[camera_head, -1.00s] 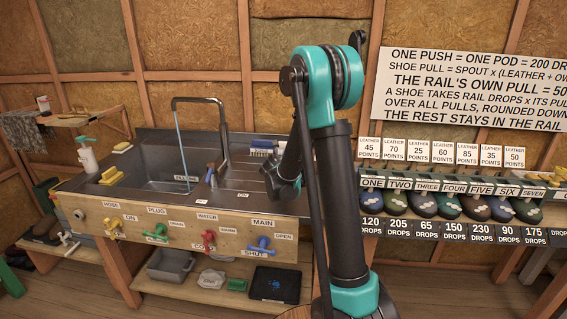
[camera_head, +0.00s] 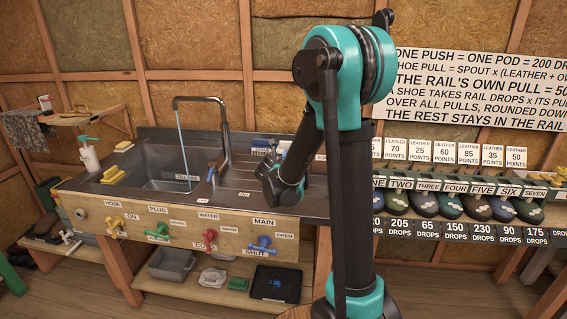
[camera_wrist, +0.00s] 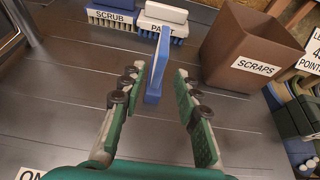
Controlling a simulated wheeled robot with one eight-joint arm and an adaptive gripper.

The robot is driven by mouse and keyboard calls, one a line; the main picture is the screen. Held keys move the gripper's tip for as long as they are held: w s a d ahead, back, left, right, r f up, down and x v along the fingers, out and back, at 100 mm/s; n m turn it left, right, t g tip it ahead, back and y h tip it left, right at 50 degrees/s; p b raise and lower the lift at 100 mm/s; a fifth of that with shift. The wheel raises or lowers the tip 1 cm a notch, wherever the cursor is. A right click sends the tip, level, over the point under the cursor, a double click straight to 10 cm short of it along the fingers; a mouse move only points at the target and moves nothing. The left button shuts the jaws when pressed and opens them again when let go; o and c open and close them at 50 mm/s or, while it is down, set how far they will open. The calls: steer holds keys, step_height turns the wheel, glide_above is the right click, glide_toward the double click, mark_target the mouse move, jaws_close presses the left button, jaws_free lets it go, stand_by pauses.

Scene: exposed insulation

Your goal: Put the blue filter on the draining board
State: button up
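A blue upright piece (camera_wrist: 154,75), which looks like the blue filter, stands on the dark metal draining board (camera_wrist: 85,100) in the wrist view. My gripper (camera_wrist: 158,72) is open, with one green finger on each side of the blue piece and a visible gap on both sides. In the head view my gripper (camera_head: 272,188) is low over the draining board (camera_head: 237,195), right of the sink basin (camera_head: 165,175). The blue piece cannot be made out there.
Behind the blue piece are a scrub brush (camera_wrist: 112,17) and a second brush (camera_wrist: 163,22). A brown scraps bin (camera_wrist: 250,45) stands to the right. The tall tap (camera_head: 225,135) rises left of my gripper.

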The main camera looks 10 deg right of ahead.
steer(key=shift+v, duration=1.8)
steer(key=shift+c, duration=0.5)
